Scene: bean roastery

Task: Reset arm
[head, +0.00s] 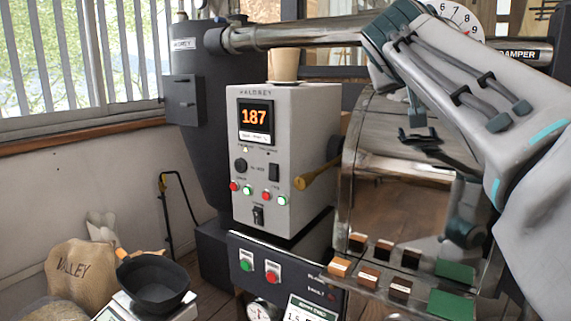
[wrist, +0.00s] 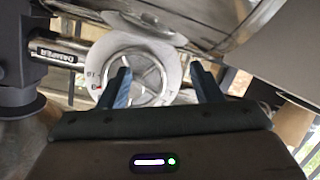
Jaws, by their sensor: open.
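My gripper (wrist: 161,76) shows in the wrist view with its two dark fingers apart and nothing between them. Beyond the fingers is a round damper dial (wrist: 138,80), with a damper label beside it. My grey and white arm crosses the upper right of the head view, in front of the roaster. I cannot clearly make out my gripper's fingers in the head view, and the arm hides part of the machine.
A grey control box (head: 290,160) reading 187 stands centre, with a tan cup (head: 284,66) on top. A horizontal metal pipe (head: 300,34) runs near the arm. A black pan (head: 153,283) sits on a scale at lower left, beside a burlap sack (head: 75,268).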

